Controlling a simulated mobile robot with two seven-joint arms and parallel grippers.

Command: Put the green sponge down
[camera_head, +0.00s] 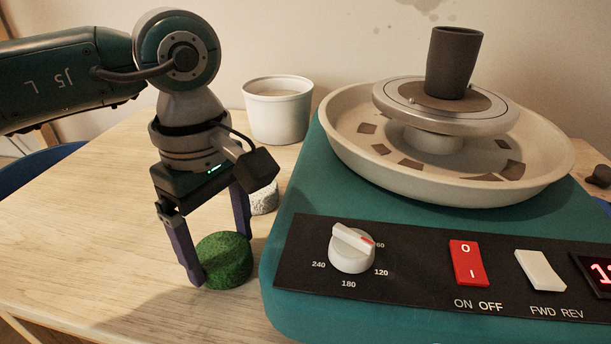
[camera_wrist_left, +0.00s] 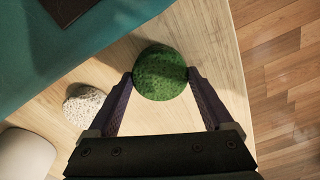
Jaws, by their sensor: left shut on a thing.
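The green sponge (camera_head: 224,260) is a round, speckled puck at the front left of the table, just left of the pottery wheel. My left gripper (camera_head: 222,258) points down from above, with a purple finger on each side of the sponge. It is shut on the sponge. In the left wrist view the sponge (camera_wrist_left: 160,73) sits between the two fingertips (camera_wrist_left: 160,76). The sponge is at or very near the table top; I cannot tell whether its underside touches. My right gripper is not in view.
The teal pottery wheel (camera_head: 290,275) with its cream basin (camera_head: 340,150) and dark clay cup (camera_head: 453,62) stands to the right. A pale speckled sponge (camera_wrist_left: 84,105) lies behind the gripper, partly hidden in the head view. A white bucket (camera_head: 278,118) stands farther back. The table (camera_head: 90,240) is clear to the left.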

